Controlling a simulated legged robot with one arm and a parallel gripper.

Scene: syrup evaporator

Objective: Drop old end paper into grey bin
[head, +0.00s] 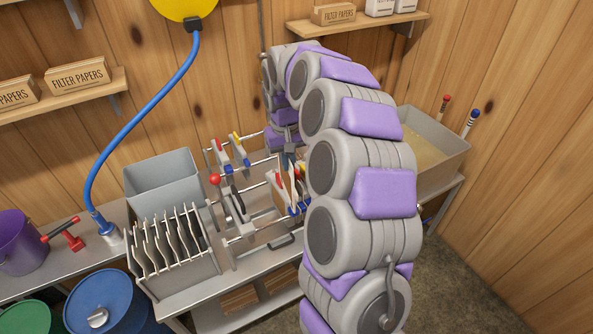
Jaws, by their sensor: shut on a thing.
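My purple and grey arm curves down over the filter press. My gripper (290,160) is small in view and partly hidden by the arm. It points down at the right part of the press and is shut on a pale sheet that looks like the old end paper (294,188). The sheet is close to the coloured press plates; whether it touches them I cannot tell. An empty-looking grey bin (160,168) stands at the back left of the bench.
The press (240,228) has rails, a red knob and coloured plates. A grey tank (445,158) with tan content stands at the right. A blue hose (118,150) rises from the bench. Purple, green and blue vessels stand at the left. Shelves hold filter paper boxes (80,74).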

